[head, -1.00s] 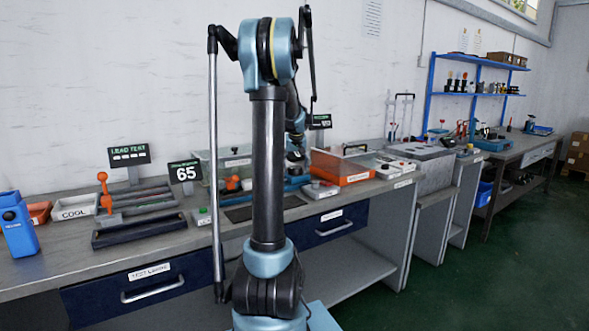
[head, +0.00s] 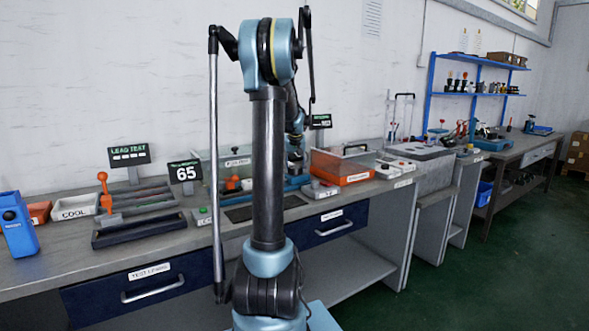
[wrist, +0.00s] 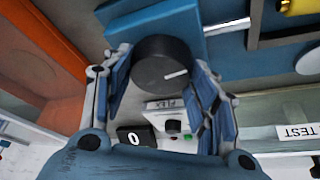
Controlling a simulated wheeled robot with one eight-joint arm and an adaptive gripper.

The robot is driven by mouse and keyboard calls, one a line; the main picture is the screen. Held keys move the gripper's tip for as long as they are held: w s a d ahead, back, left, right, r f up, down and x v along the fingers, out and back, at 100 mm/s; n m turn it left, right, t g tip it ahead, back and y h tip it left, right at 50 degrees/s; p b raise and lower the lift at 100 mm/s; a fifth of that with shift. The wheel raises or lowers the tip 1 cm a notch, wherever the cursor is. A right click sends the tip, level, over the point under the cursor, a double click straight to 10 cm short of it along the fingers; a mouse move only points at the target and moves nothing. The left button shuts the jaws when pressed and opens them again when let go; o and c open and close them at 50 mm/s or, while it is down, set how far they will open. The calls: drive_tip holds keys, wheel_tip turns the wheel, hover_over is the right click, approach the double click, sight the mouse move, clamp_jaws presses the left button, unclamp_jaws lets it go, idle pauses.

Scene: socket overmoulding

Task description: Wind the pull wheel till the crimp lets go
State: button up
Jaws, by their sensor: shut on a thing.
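The pull wheel (wrist: 160,62), a dark round knob with a white line on its face, sits between my fingers in the wrist view. The line points right and slightly up. My gripper (wrist: 163,72) is shut on this wheel, one blue finger at each side. In the head view my arm hides the wheel and most of the gripper. The crimp cannot be made out in either view.
An orange box (head: 340,167) stands on the bench right of my arm. Left are a dark tray (head: 138,230), an orange-handled lever (head: 103,190), a sign reading 65 (head: 185,172) and a LEAD TEST display (head: 129,155). A blue block (wrist: 150,20) borders the wheel closely.

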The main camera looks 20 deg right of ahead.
drive_tip(key=shift+w+a+m+g+h, duration=0.1)
drive_tip(key=shift+m+g+h, duration=0.25)
drive_tip(key=shift+m, duration=0.9)
drive_tip(key=shift+a+m+g+h, duration=0.1)
drive_tip(key=shift+m+g+h, duration=0.25)
drive_tip(key=shift+m, duration=0.9)
drive_tip(key=o, duration=1)
drive_tip(key=shift+o, duration=0.2)
drive_tip(key=v, duration=1.2)
drive_tip(key=shift+w, duration=0.1)
